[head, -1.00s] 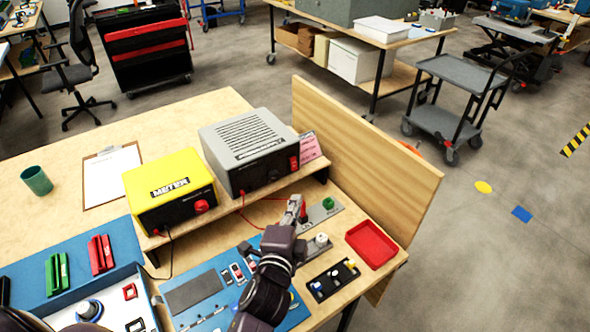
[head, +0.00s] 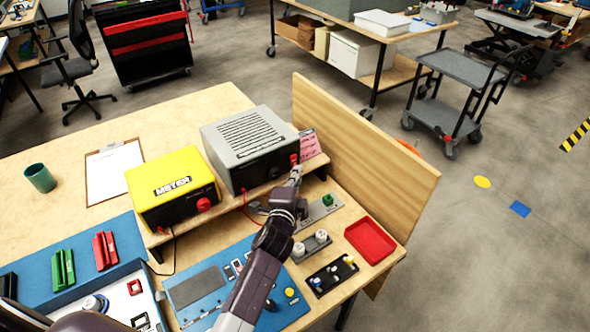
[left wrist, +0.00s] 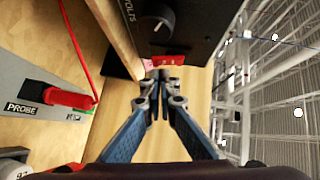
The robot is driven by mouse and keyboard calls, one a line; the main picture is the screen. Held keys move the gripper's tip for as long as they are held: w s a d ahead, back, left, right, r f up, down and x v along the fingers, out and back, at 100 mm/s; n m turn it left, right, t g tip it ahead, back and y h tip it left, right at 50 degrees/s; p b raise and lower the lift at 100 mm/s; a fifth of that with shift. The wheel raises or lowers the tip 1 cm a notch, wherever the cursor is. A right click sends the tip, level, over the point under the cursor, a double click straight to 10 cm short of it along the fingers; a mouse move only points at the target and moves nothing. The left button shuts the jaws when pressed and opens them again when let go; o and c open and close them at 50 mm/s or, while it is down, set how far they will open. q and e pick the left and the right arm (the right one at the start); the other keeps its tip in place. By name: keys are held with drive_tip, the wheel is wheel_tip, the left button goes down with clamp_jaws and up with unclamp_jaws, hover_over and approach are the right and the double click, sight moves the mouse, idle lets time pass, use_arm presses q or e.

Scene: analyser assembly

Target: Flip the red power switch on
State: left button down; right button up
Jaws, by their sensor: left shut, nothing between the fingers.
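The red power switch (head: 294,158) is on the front right of the grey power supply box (head: 245,140). In the left wrist view the switch (left wrist: 168,60) shows on the black front panel, just ahead of the fingertips. My left gripper (head: 296,172) is shut and empty, its tips right at the switch in the head view. The left wrist view shows its blue-sided fingers (left wrist: 161,74) closed together just below the switch. I cannot tell whether they touch it. The black knob (left wrist: 155,24) is beside the switch. My right gripper is not in view.
The yellow meter (head: 172,190) stands left of the grey box on the raised shelf. A wooden side panel (head: 365,135) borders the bench on the right. A red tray (head: 370,240) and the PROBE holder (left wrist: 45,100) with a red lead are nearby.

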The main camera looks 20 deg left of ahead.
use_arm(q)
drive_tip(key=shift+w+a+f, duration=0.15)
drive_tip(key=shift+w+a, duration=0.15)
drive_tip(key=shift+a, duration=0.1)
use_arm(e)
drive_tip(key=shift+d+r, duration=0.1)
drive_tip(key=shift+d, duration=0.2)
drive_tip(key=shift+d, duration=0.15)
use_arm(q)
drive_tip(key=b, duration=0.2)
drive_tip(key=shift+w+a+f+m+b, duration=0.1)
drive_tip(key=shift+w+a+m+b, duration=0.05)
drive_tip(key=shift+a+m+b, duration=0.15)
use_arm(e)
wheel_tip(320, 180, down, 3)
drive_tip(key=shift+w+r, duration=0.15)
